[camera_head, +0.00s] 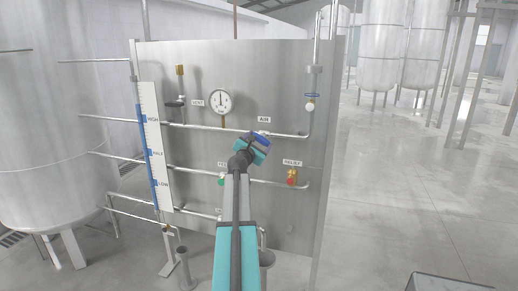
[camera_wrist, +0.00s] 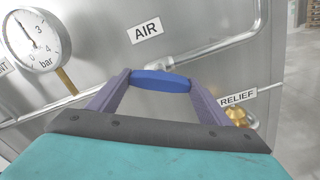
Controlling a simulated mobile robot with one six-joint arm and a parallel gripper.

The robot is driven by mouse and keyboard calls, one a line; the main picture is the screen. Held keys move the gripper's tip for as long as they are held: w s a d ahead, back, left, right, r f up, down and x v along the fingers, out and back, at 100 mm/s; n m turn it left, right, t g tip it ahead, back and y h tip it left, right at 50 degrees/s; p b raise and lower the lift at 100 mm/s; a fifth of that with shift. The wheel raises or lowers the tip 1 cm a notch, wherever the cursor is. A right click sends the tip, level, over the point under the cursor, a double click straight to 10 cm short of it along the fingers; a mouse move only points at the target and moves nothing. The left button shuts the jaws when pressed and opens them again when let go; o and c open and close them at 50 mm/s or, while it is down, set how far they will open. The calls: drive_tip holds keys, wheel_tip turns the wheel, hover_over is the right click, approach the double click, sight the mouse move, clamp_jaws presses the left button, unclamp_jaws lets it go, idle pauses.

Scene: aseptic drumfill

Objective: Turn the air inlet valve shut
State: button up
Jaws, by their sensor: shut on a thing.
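The air inlet valve's blue handle (camera_wrist: 160,80) lies under the AIR label (camera_wrist: 146,28), between the two fingertips of my gripper (camera_wrist: 161,84). The fingers are shut on the handle, one at each end. In the head view my gripper (camera_head: 258,141) is at the upper pipe just below the AIR label (camera_head: 264,119), and a bit of blue shows there. The valve body and stem are hidden behind the handle and gripper, so I cannot tell how far the valve is turned.
A pressure gauge (camera_head: 221,101) is up and left of my gripper. A red relief valve (camera_head: 291,178) with brass parts is down and right. A blue-ringed fitting (camera_head: 312,96) is on the vertical pipe. A level scale (camera_head: 155,148) stands at left. The floor at right is open.

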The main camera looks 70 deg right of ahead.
drive_tip(key=m+b, duration=0.4)
drive_tip(key=b, duration=0.1)
drive_tip(key=m+b, duration=0.2)
drive_tip(key=m, duration=0.1)
drive_tip(key=shift+f+b, duration=0.25)
drive_tip(key=shift+b, duration=0.05)
drive_tip(key=m+b, duration=0.4)
drive_tip(key=shift+b, duration=0.35)
drive_tip(key=shift+r+m+b, duration=0.2)
drive_tip(key=shift+m+b, duration=0.25)
drive_tip(key=shift+m, duration=0.25)
drive_tip(key=o, duration=1)
drive_tip(key=shift+o, duration=0.2)
drive_tip(key=shift+a, duration=0.1)
